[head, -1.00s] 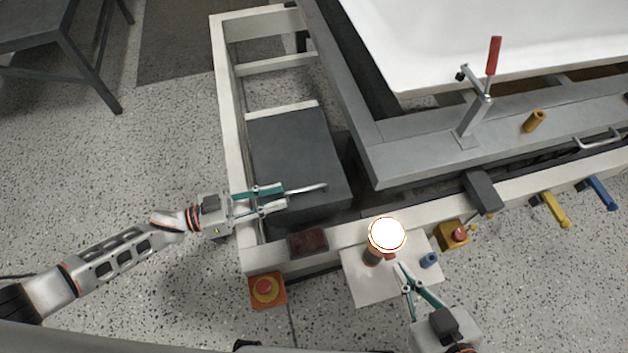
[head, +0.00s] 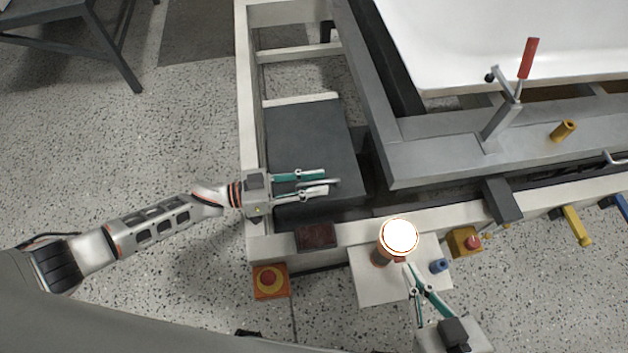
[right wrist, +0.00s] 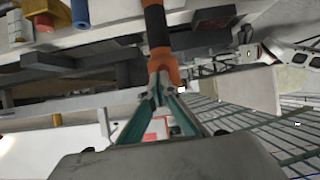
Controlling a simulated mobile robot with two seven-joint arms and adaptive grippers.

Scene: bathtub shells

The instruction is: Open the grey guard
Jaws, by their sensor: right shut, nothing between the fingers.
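The grey guard (head: 305,135) is a dark grey flat cover in the near left bay of the pale frame, and it looks closed. A metal bar handle (head: 334,182) is on its near part. My left gripper (head: 326,182) is over the guard, its teal fingers apart on either side of the handle. The fingers partly hide the handle, and I cannot tell whether they touch it. My right gripper (head: 408,266) is shut and empty beside the lit lamp. Its teal fingers converge in the right wrist view (right wrist: 160,85).
A glowing lamp (head: 400,238) stands on a pale plate (head: 375,285). A red button on an orange box (head: 271,281) and a yellow button box (head: 464,241) sit along the front rail. A red-handled clamp (head: 505,95) stands by the white tub shell (head: 500,40).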

